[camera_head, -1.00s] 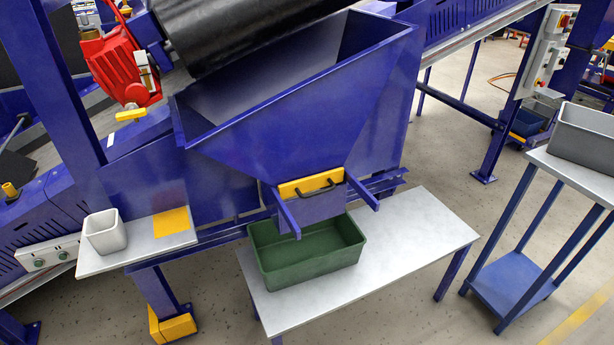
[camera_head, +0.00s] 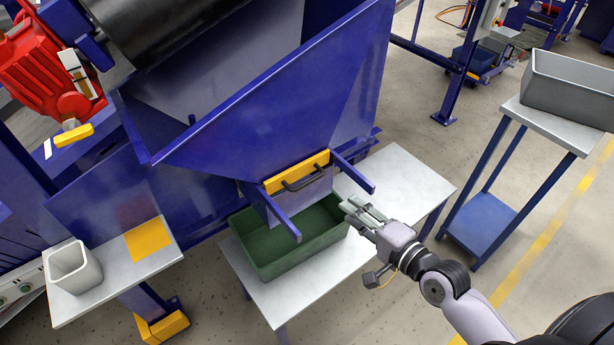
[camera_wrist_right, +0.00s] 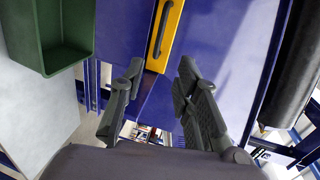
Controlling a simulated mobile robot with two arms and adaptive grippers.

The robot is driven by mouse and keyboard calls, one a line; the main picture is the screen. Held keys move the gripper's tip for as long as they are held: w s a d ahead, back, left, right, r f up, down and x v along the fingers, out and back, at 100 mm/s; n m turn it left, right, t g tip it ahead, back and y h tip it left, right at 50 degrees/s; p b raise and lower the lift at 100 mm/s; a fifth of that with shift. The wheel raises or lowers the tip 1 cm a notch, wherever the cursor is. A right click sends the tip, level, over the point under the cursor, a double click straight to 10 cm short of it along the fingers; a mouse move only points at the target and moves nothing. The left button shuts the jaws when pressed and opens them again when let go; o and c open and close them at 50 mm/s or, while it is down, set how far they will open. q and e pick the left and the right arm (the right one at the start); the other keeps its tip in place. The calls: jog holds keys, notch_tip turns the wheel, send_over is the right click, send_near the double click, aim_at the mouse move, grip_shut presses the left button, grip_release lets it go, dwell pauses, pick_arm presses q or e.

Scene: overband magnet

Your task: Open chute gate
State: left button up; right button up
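The yellow strip (camera_wrist_right: 174,38) and handle (camera_wrist_right: 158,30) show beyond the fingertips there. My left gripper is out of view.
A green bin (camera_head: 262,259) stands on a pale table (camera_head: 395,180) below the gate. A blue side rail (camera_head: 352,174) juts out between the handle and my right gripper. A white cup (camera_head: 73,268) stands at left, a grey bin (camera_head: 570,90) on a stand at right.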

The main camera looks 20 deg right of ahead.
aim_at(311, 180)
jog(key=p+x, duration=0.1)
jog(key=x, duration=1.5)
jog(key=shift+w, duration=0.1)
grip_shut()
